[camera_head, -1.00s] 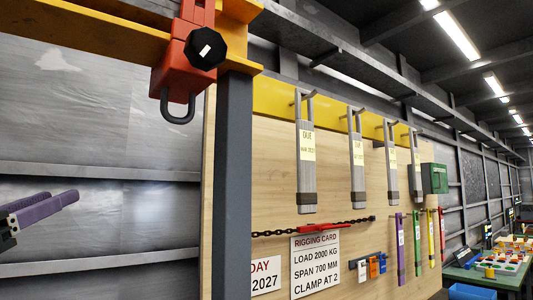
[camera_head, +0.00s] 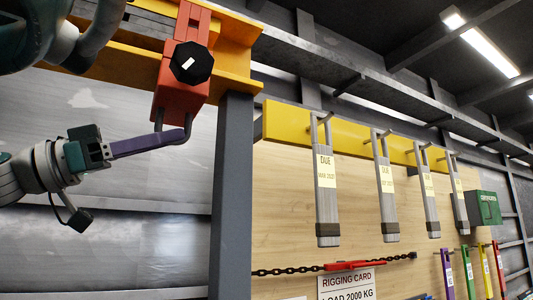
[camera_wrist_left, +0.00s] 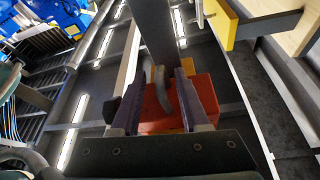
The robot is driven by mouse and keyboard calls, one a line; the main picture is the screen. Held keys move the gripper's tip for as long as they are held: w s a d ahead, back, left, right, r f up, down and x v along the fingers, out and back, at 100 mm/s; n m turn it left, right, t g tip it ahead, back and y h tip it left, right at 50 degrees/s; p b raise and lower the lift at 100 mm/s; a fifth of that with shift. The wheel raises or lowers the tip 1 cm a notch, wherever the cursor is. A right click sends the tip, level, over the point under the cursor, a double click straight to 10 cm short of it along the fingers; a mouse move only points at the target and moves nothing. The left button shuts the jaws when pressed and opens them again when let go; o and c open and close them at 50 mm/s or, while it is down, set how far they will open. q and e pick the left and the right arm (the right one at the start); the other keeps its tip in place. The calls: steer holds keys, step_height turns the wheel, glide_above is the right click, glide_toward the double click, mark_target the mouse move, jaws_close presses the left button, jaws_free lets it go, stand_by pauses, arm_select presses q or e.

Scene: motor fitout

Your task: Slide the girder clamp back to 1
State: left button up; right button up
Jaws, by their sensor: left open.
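The red girder clamp (camera_head: 181,75) hangs on the yellow girder (camera_head: 115,62) near its right end, by the grey post. It has a black octagonal knob (camera_head: 190,63) and a grey shackle (camera_head: 187,131) below. My left gripper (camera_head: 182,136) comes in from the left at shackle height, its purple fingertips at the shackle. In the left wrist view, my open left gripper (camera_wrist_left: 169,80) has the shackle (camera_wrist_left: 160,92) between its fingers, with the red clamp body (camera_wrist_left: 200,92) beyond. Contact cannot be told. No position number is legible on the girder. My right gripper is not in view.
A grey post (camera_head: 232,190) stands just right of the clamp. A wooden board (camera_head: 285,215) carries hanging grey slings (camera_head: 326,195), a chain with a red part (camera_head: 355,266) and a rigging card (camera_head: 346,284).

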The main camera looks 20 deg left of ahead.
mark_target(186, 130)
arm_select(q)
steer(key=p+x, duration=0.1)
steer(key=x, duration=0.1)
steer(key=shift+w+d+r, duration=0.15)
steer(key=shift+r, duration=0.2)
steer(key=shift+w+d, duration=0.3)
steer(key=shift+d, duration=0.05)
steer(key=shift+f, duration=0.1)
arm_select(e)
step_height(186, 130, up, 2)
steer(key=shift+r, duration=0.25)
arm_select(q)
steer(key=shift+c, duration=0.2)
steer(key=c, duration=0.6)
jaws_close()
steer(key=shift+s+d, duration=0.1)
steer(key=shift+d, duration=0.05)
